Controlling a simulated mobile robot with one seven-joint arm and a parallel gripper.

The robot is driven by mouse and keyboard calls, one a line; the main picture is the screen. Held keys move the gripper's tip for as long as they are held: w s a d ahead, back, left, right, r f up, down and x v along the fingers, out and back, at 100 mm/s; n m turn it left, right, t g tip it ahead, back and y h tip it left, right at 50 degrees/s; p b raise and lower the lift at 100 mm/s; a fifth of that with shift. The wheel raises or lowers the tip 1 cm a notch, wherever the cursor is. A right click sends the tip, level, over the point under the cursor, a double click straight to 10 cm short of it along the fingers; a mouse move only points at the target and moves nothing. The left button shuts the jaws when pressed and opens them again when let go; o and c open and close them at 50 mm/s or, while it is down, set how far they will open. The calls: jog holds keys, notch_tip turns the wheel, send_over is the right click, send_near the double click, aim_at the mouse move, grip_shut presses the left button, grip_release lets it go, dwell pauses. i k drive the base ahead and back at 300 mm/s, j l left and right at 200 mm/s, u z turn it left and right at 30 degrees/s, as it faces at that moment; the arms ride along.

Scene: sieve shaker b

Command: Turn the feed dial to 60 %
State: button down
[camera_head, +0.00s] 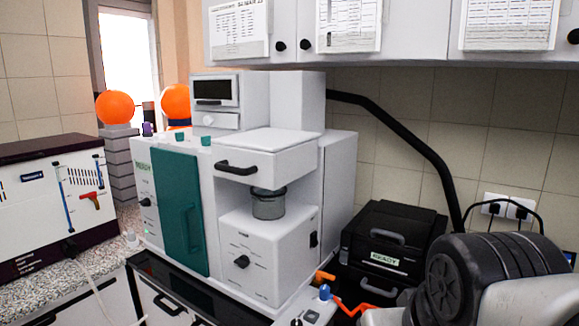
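A white lab machine (335,185) with a green door stands on the counter in the middle of the view. A black knob (242,262) with small marks around it sits on the front of its lower right white block. A second black knob (147,202) is on the left front panel, below a green READY label. The print is too small to tell which knob is the feed dial or where either points. A grey metal cup (268,203) sits under the machine's overhanging drawer. My gripper is not in view; part of my arm shows at the lower right.
Black boxes (392,240) with a READY label stand right of the machine. Orange and blue fittings (325,292) lie at its front right corner. A black hose (420,140) runs along the wall. White cabinets (400,50) hang above. A white panelled unit (50,205) stands left.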

aim_at(146, 201)
jog(key=u, duration=0.55)
jog(key=j+z, duration=0.15)
jog(key=j, duration=1.1)
jog(key=i+j, duration=0.1)
jog(key=j, duration=0.3)
jog(key=i+j+z, duration=0.1)
jog(key=j, duration=0.25)
jog(key=i+j, duration=0.1)
jog(key=j, duration=0.3)
jog(key=i+j+z, duration=0.15)
jog(key=i+j, duration=0.35)
jog(key=i, duration=0.2)
jog(key=i+j+z, duration=0.15)
jog(key=i+j, duration=0.4)
jog(key=i, duration=0.1)
